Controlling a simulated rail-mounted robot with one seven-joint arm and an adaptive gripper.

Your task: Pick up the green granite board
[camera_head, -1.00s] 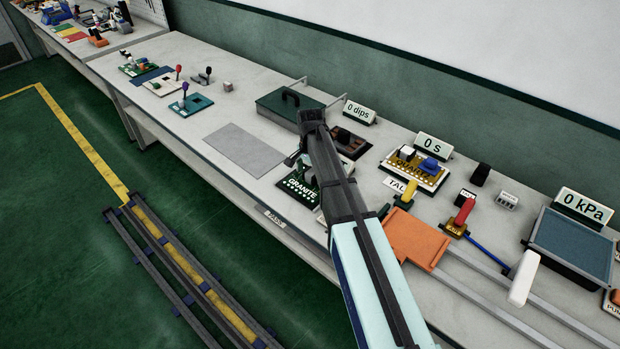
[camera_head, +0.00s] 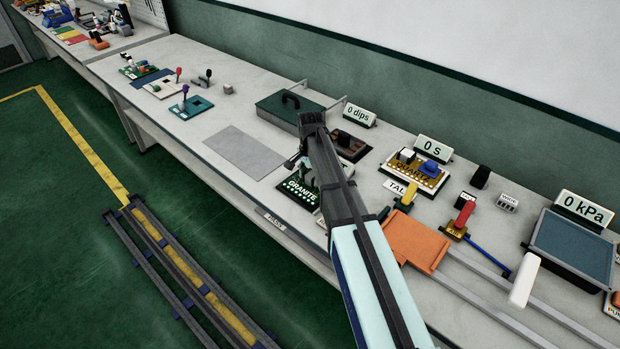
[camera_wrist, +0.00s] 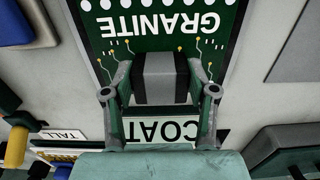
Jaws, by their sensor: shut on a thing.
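The green granite board (camera_head: 299,191) is dark green with white "GRANITE" lettering and white dots, and lies at the front of the bench. In the wrist view the board (camera_wrist: 228,45) fills the top middle, with its lettering upside down. My gripper (camera_wrist: 160,80) is shut on a dark block-shaped part of the board. In the head view my gripper (camera_head: 308,172) is over the board, and my arm hides the board's right part. A white "COAT" label (camera_wrist: 165,130) shows just below the jaws in the wrist view.
A grey mat (camera_head: 245,152) lies bare to the left. A dark green lidded box (camera_head: 292,108) is behind. The quartz board (camera_head: 416,172), an orange plate (camera_head: 415,240) and rails stand to the right. The "0 dips" sign (camera_head: 359,115) is at the back.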

